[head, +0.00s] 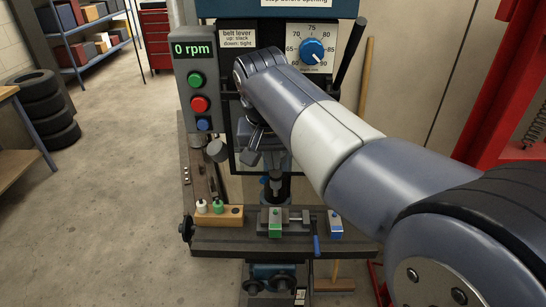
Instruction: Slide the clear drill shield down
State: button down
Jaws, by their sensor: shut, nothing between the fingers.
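The clear drill shield (232,160) is a see-through pane in a dark frame on the front of the drill press, below the dial panel. Its left edge and lower edge show; my arm crosses in front of its upper and right parts. The grey and white arm reaches in from the lower right. My gripper (250,157) is small and dark, in front of the shield's left part, fingers pointing down. It is shut with nothing in it. Whether it touches the shield frame, I cannot tell. Any handle on the shield is hidden or too small to tell.
The press table (230,242) stands below, with a vise (275,222), a wooden block (219,215) with small bottles, and a blue block (335,223). A control box (197,90) reads 0 rpm at left. A black lever (348,55) rises at right.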

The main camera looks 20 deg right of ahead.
notch_tip(320, 180, down, 18)
jog(key=b, duration=1.1)
jog(key=shift+r, duration=0.2)
jog(key=shift+s+f, duration=0.1)
jog(key=shift+f, duration=0.05)
jog(key=w+p+v, duration=0.1)
jog(key=p+v, duration=0.2)
jog(key=v, duration=1.1)
jog(key=shift+w+r+p, duration=0.2)
jog(key=shift+r+p, duration=0.2)
jog(key=shift+r, duration=0.05)
jog(key=shift+a+f, duration=0.1)
